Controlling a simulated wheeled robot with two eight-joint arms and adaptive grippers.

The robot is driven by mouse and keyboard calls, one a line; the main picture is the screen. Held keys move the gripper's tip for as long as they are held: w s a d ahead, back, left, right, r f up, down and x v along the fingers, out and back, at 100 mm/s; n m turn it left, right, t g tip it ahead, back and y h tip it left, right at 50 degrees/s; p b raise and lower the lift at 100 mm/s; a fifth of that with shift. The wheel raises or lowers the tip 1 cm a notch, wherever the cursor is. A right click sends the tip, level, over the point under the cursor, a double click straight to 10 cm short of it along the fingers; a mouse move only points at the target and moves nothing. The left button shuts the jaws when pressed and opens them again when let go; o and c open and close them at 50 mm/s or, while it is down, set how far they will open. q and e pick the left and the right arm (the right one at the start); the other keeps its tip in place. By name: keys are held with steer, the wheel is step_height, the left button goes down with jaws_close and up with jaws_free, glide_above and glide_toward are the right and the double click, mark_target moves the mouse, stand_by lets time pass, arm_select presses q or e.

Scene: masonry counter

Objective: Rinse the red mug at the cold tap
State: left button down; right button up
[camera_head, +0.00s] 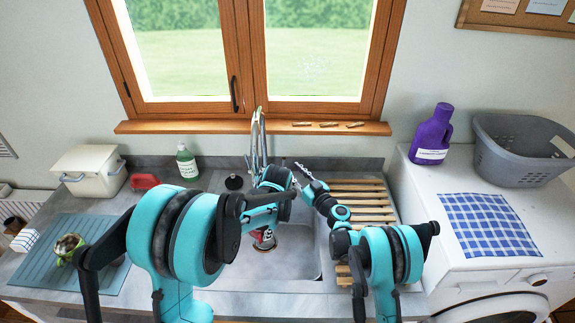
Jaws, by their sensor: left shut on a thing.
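The red mug (267,246) shows only in part, low in the steel sink (303,240), beneath the wrist of my left arm. My left gripper (263,235) is shut on it; the fingers are small and mostly hidden. The chrome tap (258,135) rises behind the sink, in front of the window. I cannot make out whether water runs.
A wooden drainer (360,188) lies right of the sink. A green soap bottle (187,161), a red object (144,181) and a white bin (88,172) stand back left. A blue-grey mat (100,232) bears a small plant pot (67,246). A purple bottle (433,133) and grey basket (520,150) stand right.

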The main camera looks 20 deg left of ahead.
mark_target(284, 161)
steer(key=x, duration=0.7)
steer(key=shift+w+a+f, duration=0.1)
steer(key=shift+w+f, duration=0.05)
steer(key=shift+w, duration=0.05)
jaws_close()
